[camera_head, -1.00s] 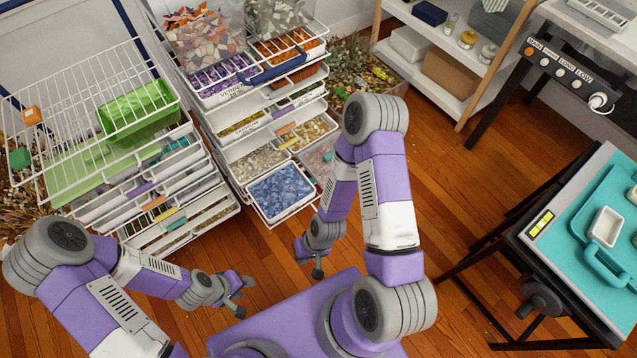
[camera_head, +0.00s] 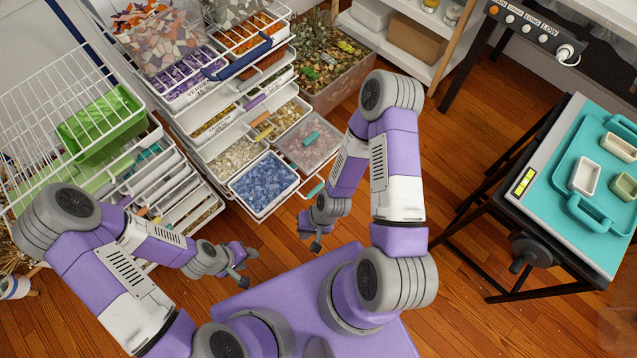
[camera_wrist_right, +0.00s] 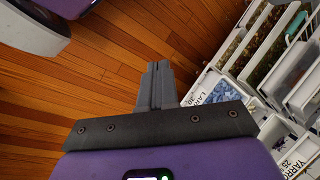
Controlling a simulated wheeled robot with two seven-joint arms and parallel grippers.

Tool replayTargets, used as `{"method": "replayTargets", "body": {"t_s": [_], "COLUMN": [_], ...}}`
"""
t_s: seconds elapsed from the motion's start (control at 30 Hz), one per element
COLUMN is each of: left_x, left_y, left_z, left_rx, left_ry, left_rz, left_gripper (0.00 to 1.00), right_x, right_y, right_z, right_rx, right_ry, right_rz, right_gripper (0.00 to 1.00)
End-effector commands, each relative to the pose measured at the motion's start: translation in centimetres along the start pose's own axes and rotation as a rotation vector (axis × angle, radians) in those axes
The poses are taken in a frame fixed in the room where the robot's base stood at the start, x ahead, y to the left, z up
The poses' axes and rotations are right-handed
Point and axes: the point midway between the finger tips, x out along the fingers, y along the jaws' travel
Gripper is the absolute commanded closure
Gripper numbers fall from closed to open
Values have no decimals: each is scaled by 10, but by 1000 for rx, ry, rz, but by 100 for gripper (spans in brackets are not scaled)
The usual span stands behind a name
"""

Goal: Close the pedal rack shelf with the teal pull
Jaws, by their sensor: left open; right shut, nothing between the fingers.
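The white pedal rack (camera_head: 203,137) stands left of centre in the head view, with its lower shelves stepped out toward me. Another teal pull (camera_head: 311,139) lies over the pinkish bin higher up. My right gripper (camera_head: 316,245) hangs in front of the rack, apart from it, shut and empty; its closed fingers also show in the right wrist view (camera_wrist_right: 157,82). My left gripper (camera_head: 245,265) is open and empty, lower left of the right one.
A second rack with a wire basket (camera_head: 55,75) and green bin (camera_head: 100,125) stands left. A planter (camera_head: 335,75) is beside the pedal rack. A table with a teal tray (camera_head: 570,175) stands right. Wooden floor (camera_head: 455,150) between is clear.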

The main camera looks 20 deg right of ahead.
Motion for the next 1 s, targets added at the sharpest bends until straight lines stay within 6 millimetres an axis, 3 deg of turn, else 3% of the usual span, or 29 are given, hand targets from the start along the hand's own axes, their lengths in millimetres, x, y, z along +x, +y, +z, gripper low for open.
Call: {"method": "replayTargets", "body": {"t_s": [0.47, 0.77, 1.0], "left_x": [-19, -30, -38], "left_y": [7, 11, 14], "left_z": [1, 1, 2], "left_rx": [0, 0, 0], "left_ry": [0, 0, 0], "left_rz": [0, 0, 0], "left_gripper": [57, 57, 57], "right_x": [21, 20, 9], "right_y": [-7, 1, 26], "right_z": [-31, -72, -114], "right_rx": [761, 1270, 1688], "right_ry": [19, 46, 76], "right_rz": [-237, -422, -597], "right_gripper": [100, 100, 100]}}
